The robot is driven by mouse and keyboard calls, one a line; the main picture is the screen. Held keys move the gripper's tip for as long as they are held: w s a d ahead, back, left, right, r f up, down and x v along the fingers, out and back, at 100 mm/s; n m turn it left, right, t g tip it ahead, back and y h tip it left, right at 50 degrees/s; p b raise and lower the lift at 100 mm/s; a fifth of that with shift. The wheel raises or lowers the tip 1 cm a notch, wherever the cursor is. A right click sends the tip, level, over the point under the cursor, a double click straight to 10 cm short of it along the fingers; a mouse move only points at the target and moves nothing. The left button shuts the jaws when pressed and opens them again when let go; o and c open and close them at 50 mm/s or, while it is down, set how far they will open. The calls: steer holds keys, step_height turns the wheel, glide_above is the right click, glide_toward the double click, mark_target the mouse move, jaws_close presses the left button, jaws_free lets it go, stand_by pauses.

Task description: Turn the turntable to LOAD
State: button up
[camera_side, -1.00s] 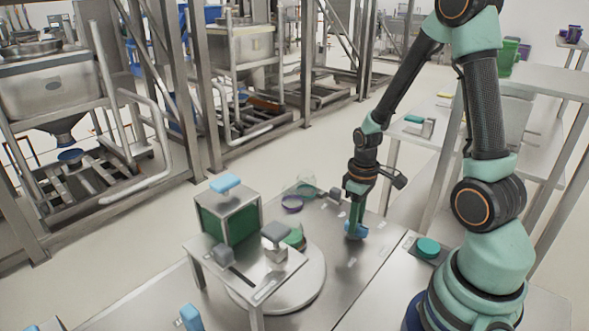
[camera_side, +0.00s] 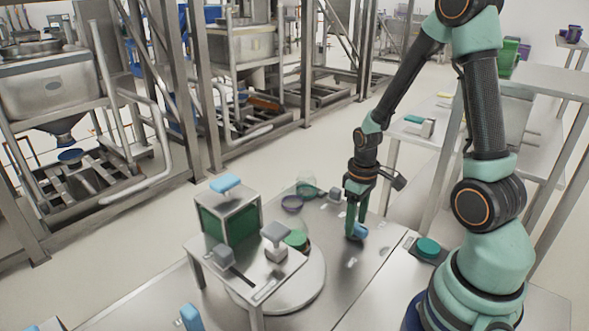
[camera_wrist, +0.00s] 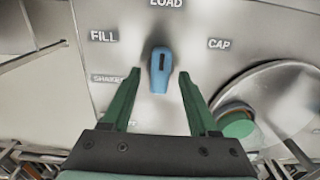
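The blue turntable knob (camera_wrist: 159,72) stands on the metal panel in the wrist view. Its dark mark is at the upper end, toward the LOAD label (camera_wrist: 166,3). The knob also shows in the side view (camera_side: 361,230). My gripper (camera_side: 352,237) is low over the panel beside the knob. In the wrist view its two green fingers are apart, one on each side of the knob, with gaps between. The round turntable (camera_side: 310,290) is partly hidden under a small metal stand. A green round piece (camera_side: 297,240) shows on it, also in the wrist view (camera_wrist: 236,124).
FILL (camera_wrist: 104,36), CAP (camera_wrist: 220,44) and SHAKE (camera_wrist: 107,79) labels surround the knob. A green button (camera_side: 428,247) is to its right in the side view. A green-sided box (camera_side: 229,220) stands left.

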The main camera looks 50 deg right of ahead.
mark_target(356, 224)
step_height(356, 224, up, 12)
stand_by(0.7)
steer(key=a+r+t, duration=0.5)
steer(key=a+r, duration=0.4)
steer(key=a, duration=0.3)
steer(key=shift+w+a+r+t, duration=0.25)
steer(key=shift+w+r+t, duration=0.05)
steer(key=shift+w+r, duration=0.1)
stand_by(0.4)
